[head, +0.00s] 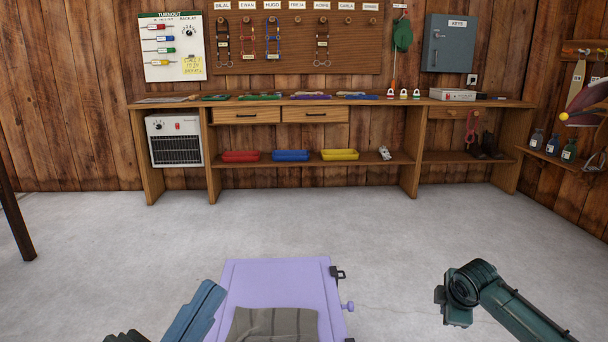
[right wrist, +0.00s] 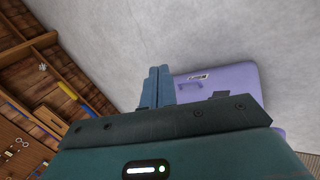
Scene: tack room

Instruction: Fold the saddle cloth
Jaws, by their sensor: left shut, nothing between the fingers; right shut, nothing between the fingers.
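The saddle cloth (head: 275,326) is grey-brown and lies on the lid of a lilac trunk (head: 278,275). Only its far part shows at the bottom edge of the head view; the rest is cut off. My left gripper (head: 212,290) is shut and empty, over the trunk's left edge and left of the cloth. My right gripper (right wrist: 158,72) is shut and empty in the right wrist view, with the trunk (right wrist: 222,85) beyond it. No cloth can be made out in that view. My right arm shows at the right of the head view, apart from the trunk.
A wooden workbench (head: 380,103) stands along the back wall, with red, blue and yellow trays (head: 340,155) on its shelf and a heater (head: 174,140) at its left. The grey floor (head: 120,250) around is clear.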

